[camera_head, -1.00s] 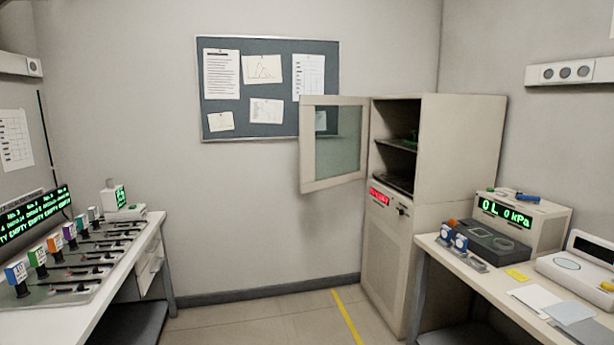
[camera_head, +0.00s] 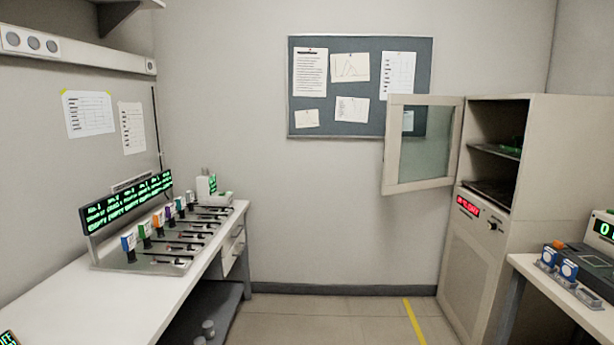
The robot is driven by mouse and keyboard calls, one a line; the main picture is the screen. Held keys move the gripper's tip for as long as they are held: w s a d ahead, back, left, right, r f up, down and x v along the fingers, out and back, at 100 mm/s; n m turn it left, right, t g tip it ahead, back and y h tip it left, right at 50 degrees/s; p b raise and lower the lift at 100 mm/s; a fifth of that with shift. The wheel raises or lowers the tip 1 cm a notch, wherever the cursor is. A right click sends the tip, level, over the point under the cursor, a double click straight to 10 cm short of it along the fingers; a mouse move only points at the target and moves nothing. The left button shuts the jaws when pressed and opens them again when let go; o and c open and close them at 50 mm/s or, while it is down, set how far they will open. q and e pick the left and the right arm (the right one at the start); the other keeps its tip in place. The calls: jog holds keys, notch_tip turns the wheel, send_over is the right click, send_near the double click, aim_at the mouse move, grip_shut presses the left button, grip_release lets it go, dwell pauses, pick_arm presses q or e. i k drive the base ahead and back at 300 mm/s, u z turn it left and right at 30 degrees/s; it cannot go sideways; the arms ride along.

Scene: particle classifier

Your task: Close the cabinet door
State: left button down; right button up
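The cabinet (camera_head: 560,150) is a tall beige unit against the back wall at the right. Its upper door (camera_head: 392,150), a beige frame with a glass pane, stands wide open and swings out to the left of the opening. Inside the upper compartment are dark shelves (camera_head: 487,190) with a green item (camera_head: 516,146) on one. A red display (camera_head: 468,207) and a dark latch or handle (camera_head: 495,226) are on the front below the opening. The lower front panel is closed. Neither of my grippers is in view.
A white bench (camera_head: 130,305) with a rack of coloured valves and a green-lit display (camera_head: 128,203) runs along the left. Another bench (camera_head: 560,285) with instruments stands at the right, beside the cabinet. Floor between them is clear, with a yellow line (camera_head: 414,320).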

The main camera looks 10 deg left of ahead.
aim_at(397, 102)
jog(key=u, duration=0.5)
jog(key=i, duration=3.35)
jog(key=z, duration=2.6)
jog(key=k, duration=0.15)
jog(key=z, duration=0.05)
